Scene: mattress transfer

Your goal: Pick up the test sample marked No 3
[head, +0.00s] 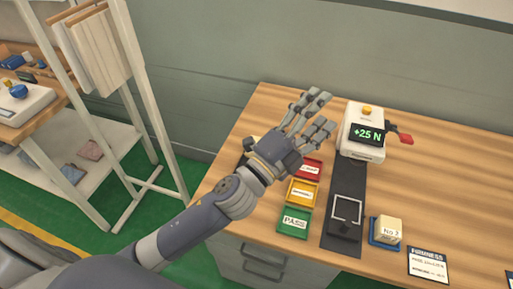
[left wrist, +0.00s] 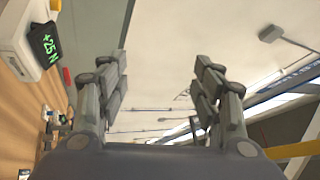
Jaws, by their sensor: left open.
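A small cream sample block (head: 390,229) sits in a blue tray (head: 384,245) at the right of the dark strip. Its label reads "No" and a digit too small to tell for sure. My left gripper (head: 318,113) is open and empty, raised over the far left part of the table, beside the force gauge and well away from the block. Its spread fingers also show in the left wrist view (left wrist: 162,88), with nothing between them. My right gripper is not in view.
A white gauge (head: 362,118) reading "+25 N" stands behind a dark strip (head: 345,185) with a white square outline. Red (head: 307,169), yellow (head: 302,191) and green (head: 294,222) trays line its left. A firmness card (head: 428,267) lies front right. The table's right side is mostly clear.

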